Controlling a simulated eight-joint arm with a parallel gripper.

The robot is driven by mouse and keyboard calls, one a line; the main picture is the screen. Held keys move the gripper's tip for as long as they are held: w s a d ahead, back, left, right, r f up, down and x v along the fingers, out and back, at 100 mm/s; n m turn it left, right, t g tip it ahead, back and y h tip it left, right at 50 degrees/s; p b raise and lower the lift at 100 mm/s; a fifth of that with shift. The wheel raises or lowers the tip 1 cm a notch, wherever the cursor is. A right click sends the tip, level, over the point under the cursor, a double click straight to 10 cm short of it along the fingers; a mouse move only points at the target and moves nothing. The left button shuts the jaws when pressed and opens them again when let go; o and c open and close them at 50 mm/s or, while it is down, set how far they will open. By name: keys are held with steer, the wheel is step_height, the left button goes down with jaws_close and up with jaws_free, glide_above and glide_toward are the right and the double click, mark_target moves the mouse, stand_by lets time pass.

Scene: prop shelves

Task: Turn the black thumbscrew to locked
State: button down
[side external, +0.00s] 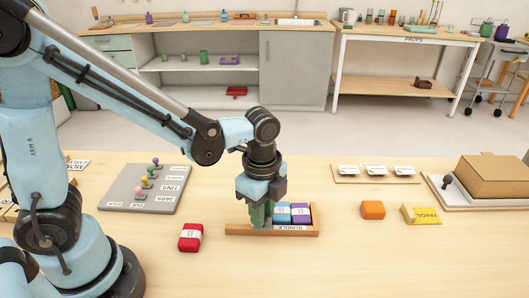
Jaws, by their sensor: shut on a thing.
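A black knob (447,181), which looks like the thumbscrew, stands at the left end of a white base beside a cardboard box (497,178). Its locked or unlocked marking cannot be read. My gripper (260,212) is far to the left of it, pointing down over the wooden tray labelled BUNDLE (258,230). It is shut on a green block (257,216) at the tray's left end. The fingers partly hide this block, and I cannot tell whether it touches the tray floor.
Blue (282,214) and purple (300,214) blocks fill the tray's right part. A red block (190,237) lies left, an orange block (373,209) and yellow-labelled wedge (422,214) right. A grey pegboard (140,190) is at left. White cards (375,172) lie behind.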

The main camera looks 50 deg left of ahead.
steer(key=shift+m, duration=0.5)
steer(key=c, duration=0.9)
jaws_free()
steer(key=shift+c, duration=0.2)
steer(key=shift+r, duration=0.1)
step_height(320, 180, up, 12)
steer(key=s+a+f+n+t, duration=0.2)
steer(key=a+n+t, duration=0.5)
steer(key=n, duration=1)
steer(key=a+f, duration=0.1)
steer(key=a, duration=0.1)
steer(key=shift+s+a, duration=0.3)
